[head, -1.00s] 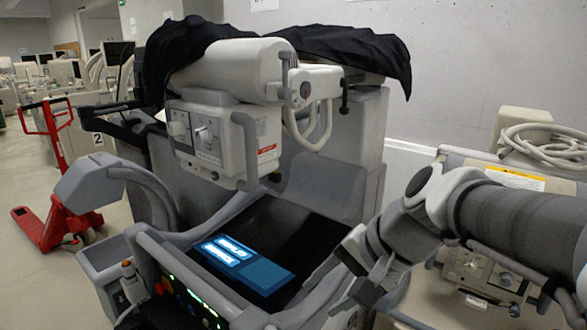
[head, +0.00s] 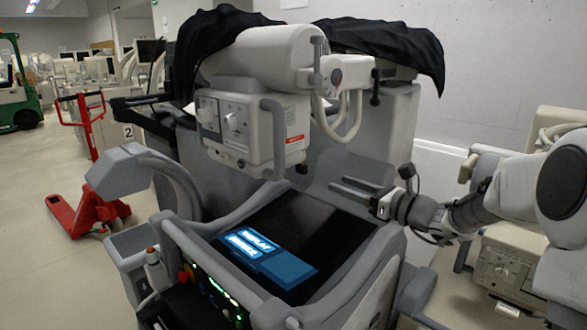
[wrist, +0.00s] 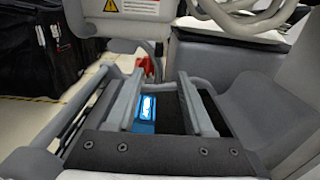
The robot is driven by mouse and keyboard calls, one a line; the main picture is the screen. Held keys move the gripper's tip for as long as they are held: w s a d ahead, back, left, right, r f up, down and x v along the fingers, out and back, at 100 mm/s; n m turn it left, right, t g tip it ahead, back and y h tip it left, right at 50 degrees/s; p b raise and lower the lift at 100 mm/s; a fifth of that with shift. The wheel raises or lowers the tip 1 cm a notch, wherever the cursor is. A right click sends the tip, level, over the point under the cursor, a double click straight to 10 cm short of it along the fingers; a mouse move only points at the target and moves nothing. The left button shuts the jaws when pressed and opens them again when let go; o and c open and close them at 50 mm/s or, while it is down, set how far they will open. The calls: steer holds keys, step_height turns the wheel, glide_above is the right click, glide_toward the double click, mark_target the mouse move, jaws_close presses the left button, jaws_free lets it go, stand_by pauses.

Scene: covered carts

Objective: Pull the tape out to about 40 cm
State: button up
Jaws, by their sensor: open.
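I cannot make out a tape for certain. A small dark tab (head: 301,168) hangs at the lower right corner of the grey-white control box (head: 262,152) with knobs; it is too small to identify. My gripper (head: 337,185) is open and empty, above the right side of the cart's dark screen, to the right of and a little below the box. Its fingers point left toward the box, apart from it. A pale housing with a warning label (wrist: 118,24) is beyond the tips.
The cart's dark screen (head: 320,232) with a lit blue panel lies below the gripper. A black cover (head: 395,42) drapes over the machine top. A grey curved arm (head: 135,168) stands left. Another pale machine (head: 510,262) is at right, under my arm. A red pallet truck (head: 92,212) stands far left.

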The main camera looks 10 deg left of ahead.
mark_target(302, 169)
steer(key=x, duration=1.6)
steer(key=shift+w+a+p, duration=0.15)
steer(key=shift+a+p, duration=0.2)
steer(key=shift+p, duration=0.05)
jaws_close()
stand_by(0.5)
